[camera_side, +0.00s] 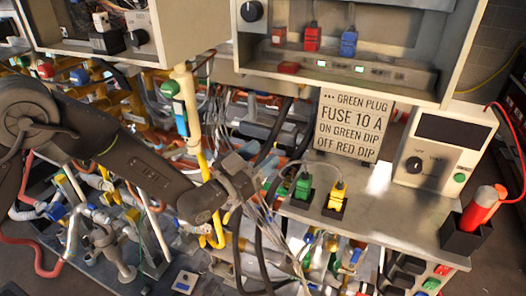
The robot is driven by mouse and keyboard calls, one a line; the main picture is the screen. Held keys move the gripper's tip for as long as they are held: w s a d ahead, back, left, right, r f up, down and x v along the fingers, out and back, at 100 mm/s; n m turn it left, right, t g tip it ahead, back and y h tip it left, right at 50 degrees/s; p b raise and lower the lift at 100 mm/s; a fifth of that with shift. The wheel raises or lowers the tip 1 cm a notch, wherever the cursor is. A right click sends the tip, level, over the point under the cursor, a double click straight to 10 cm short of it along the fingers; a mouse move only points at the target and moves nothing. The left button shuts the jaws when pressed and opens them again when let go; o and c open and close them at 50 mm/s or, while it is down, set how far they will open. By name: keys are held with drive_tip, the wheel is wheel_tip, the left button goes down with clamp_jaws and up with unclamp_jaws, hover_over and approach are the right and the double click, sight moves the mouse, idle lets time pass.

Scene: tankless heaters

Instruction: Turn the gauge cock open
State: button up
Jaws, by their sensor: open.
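My gripper (243,176) is at the middle of the side view, at the end of my dark arm that reaches in from the left. It is open and looks empty. It is close to the right of a vertical pipe, cream above (187,95) and yellow below; I cannot tell whether it touches anything. The pipe carries a round green fitting (169,88) and a blue-and-white part (182,121). I cannot tell which fitting is the gauge cock, or how its handle is turned. My arm hides part of the piping behind it.
A sign (350,125) stands behind a green plug (303,186) and a yellow plug (337,195) on a grey bench (390,222). A dial box (440,150) and a red cylinder in a black holder (462,236) are at right. Dense pipes, valves and loose cables crowd the left and lower middle.

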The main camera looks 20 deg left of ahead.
drive_tip(key=shift+s+d+r+h, duration=0.15)
drive_tip(key=shift+d+r+h, duration=0.05)
drive_tip(key=shift+r, duration=0.25)
drive_tip(key=shift+s+d+r+h, duration=0.1)
drive_tip(key=shift+d+r+h, duration=0.1)
drive_tip(key=shift+r, duration=0.25)
drive_tip(key=s+a+r+n+g+y, duration=0.2)
drive_tip(key=s+a+r+g+y, duration=0.35)
drive_tip(key=a+r, duration=0.55)
drive_tip(key=s+a+f+n+g+y, duration=0.1)
drive_tip(key=s+a+g, duration=0.3)
drive_tip(key=s, duration=0.8)
drive_tip(key=s+a+f+n+g+y, duration=0.2)
drive_tip(key=s+a, duration=0.6)
drive_tip(key=s, duration=0.5)
drive_tip(key=shift+s+f+n+g+y, duration=0.3)
drive_tip(key=shift+f+g+y, duration=0.25)
drive_tip(key=shift+f+g, duration=0.35)
